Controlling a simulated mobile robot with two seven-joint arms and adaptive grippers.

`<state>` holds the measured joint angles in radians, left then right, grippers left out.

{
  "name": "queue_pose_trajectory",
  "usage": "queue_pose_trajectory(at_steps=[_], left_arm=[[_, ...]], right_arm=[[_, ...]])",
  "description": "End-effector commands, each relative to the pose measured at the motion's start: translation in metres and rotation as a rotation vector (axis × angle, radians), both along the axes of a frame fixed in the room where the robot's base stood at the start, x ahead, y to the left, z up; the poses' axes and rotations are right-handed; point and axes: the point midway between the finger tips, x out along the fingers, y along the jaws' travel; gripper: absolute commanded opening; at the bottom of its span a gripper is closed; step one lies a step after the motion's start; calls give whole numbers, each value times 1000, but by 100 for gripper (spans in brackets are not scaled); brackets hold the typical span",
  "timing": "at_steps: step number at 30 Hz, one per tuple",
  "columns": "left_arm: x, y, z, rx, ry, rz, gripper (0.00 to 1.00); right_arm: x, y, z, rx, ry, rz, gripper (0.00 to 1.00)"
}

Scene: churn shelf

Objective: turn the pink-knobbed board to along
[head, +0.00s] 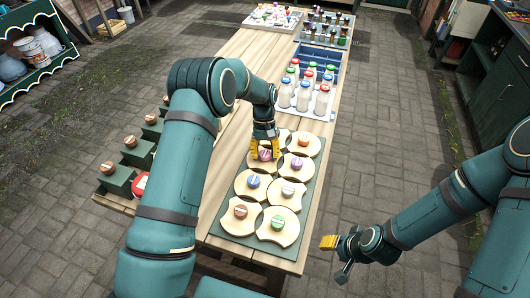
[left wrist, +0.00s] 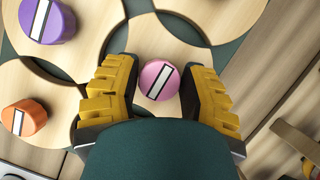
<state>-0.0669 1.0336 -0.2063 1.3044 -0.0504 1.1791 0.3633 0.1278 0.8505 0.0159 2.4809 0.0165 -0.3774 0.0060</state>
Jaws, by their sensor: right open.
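The pink knob (head: 265,155) with a white bar stands on a pale wooden board, mostly hidden by my left gripper in the head view. In the left wrist view the pink knob (left wrist: 158,80) sits between the two yellow fingers, its bar slanting from lower left to upper right. The pink-knobbed board (left wrist: 160,42) shows beyond the knob, partly covered by the fingers. My left gripper (head: 264,144) is over the knob, its fingers on either side with slim gaps. My right gripper (head: 335,257) is open and empty, beyond the table's right edge.
Neighbouring boards carry a purple knob (left wrist: 47,20), an orange knob (left wrist: 24,117) and a blue knob (head: 253,181). They lie close together on a dark green tray (head: 236,246). Capped bottles (head: 303,97) stand behind. Green blocks with knobs (head: 118,178) line the left side.

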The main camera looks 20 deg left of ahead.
Motion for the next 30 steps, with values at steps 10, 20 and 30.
queue_pose_trajectory(at_steps=[10,20,30], left_arm=[[1,0,0,0,-2,1,69],[16,5,36,0,-7,2,69],[38,13,94,0,-4,2,69]], right_arm=[[0,0,0,0,0,0,47],[0,0,0,0,0,0,47],[0,0,0,0,0,0,47]])
